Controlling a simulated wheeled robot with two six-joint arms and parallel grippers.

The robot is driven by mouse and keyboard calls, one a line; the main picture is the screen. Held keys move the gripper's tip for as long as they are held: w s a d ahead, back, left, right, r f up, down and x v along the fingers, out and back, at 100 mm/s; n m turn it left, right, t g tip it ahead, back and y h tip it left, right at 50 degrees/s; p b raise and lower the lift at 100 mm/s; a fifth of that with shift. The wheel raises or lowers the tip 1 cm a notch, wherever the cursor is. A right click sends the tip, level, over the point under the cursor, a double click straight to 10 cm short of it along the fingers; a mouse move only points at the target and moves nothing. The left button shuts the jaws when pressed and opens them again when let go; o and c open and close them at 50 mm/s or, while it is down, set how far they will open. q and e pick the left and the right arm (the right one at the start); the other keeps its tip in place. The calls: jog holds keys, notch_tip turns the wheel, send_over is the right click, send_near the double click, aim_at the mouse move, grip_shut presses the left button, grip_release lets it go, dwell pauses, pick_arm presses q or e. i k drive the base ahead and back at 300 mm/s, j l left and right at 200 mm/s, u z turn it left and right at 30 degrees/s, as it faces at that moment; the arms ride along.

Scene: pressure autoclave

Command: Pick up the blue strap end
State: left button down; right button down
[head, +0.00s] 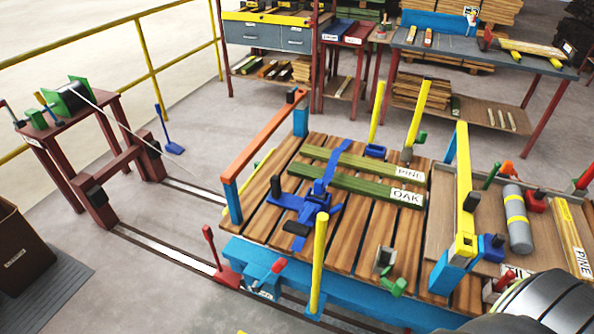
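A blue strap (332,165) lies across two green planks on the slatted wooden bed of a blue cart. The planks are labelled PINE (380,164) and OAK (370,191). The strap runs from beyond the far plank to a blue ratchet-like piece (318,198) at the near plank's front side. Blue parts spread from this piece over the slats, with black handle-like parts beside them. I cannot tell for certain which part is the strap's loose end. Neither of my grippers shows in the head view.
Yellow posts (319,262) and an orange rail (263,135) rise around the bed. A tray (440,235) on the right holds a grey cylinder (518,220). A winch table (75,125) stands left; workbenches (480,52) stand behind. A dark rounded shape fills the lower right corner.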

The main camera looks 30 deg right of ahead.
aim_at(318, 184)
jog(key=z, duration=0.45)
jog(key=i+l+z, duration=0.1)
jog(key=l+z, duration=0.25)
jog(key=i+l+z, duration=0.15)
jog(key=z, duration=0.2)
jog(key=i+l+z, duration=0.2)
jog(key=z, duration=0.15)
jog(key=l, duration=0.1)
